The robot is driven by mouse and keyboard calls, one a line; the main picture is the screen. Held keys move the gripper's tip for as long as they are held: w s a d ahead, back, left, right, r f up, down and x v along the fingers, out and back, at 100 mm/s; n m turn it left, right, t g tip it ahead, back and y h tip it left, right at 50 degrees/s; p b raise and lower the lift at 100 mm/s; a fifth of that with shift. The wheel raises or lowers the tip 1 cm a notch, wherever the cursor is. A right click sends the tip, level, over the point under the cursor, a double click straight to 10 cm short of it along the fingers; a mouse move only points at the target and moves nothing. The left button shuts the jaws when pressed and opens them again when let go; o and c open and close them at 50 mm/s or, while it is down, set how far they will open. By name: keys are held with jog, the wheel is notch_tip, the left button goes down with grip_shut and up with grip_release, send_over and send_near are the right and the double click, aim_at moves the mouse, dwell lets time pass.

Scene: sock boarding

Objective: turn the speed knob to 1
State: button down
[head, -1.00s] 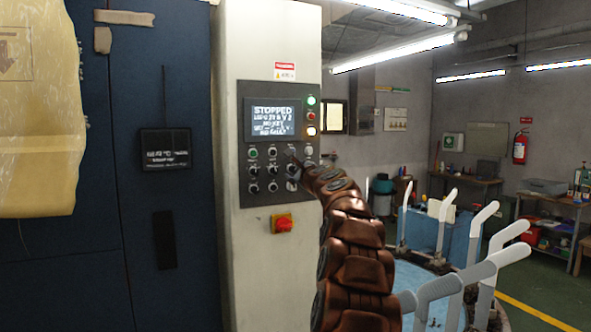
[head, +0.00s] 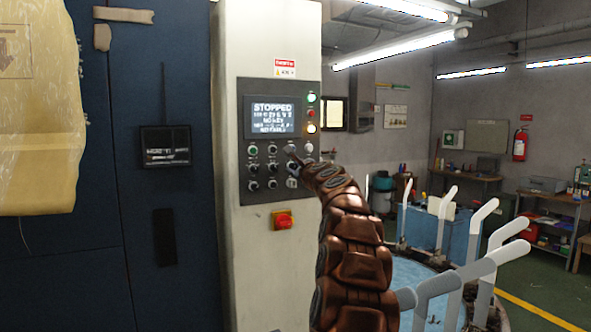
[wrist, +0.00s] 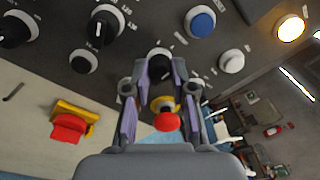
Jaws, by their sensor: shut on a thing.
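The control panel (head: 248,192) on the pale column carries rows of knobs and buttons under a screen (head: 272,117) that reads STOPPED. My gripper (head: 298,162) is at the right part of these rows, and my own arm partly covers it. In the wrist view my gripper (wrist: 160,80) has its two fingers on either side of a black knob (wrist: 160,63) with a white pointer mark, and is shut on it. The labels around this knob are too small to read, so its setting is unclear.
Other black knobs (wrist: 106,25), a blue button (wrist: 201,23) and a white button (wrist: 231,62) sit close by. A red emergency stop (head: 283,221) on yellow is below the panel. A red knob-like part (wrist: 167,122) shows between my fingers. White-armed forms (head: 485,212) stand at the right.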

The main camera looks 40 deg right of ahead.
jog(key=shift+n, duration=0.3)
jog(key=n, duration=0.1)
jog(key=n+b, duration=0.1)
jog(key=shift+f+n, duration=0.2)
jog(key=shift+n, duration=0.1)
jog(key=n+b, duration=0.3)
jog(key=n, duration=0.1)
jog(key=shift+n, duration=0.3)
jog(key=shift+n+b, duration=0.45)
jog(key=shift+n, duration=0.25)
jog(key=c, duration=1)
grip_release()
jog(key=shift+r, duration=0.1)
jog(key=shift+o, duration=0.2)
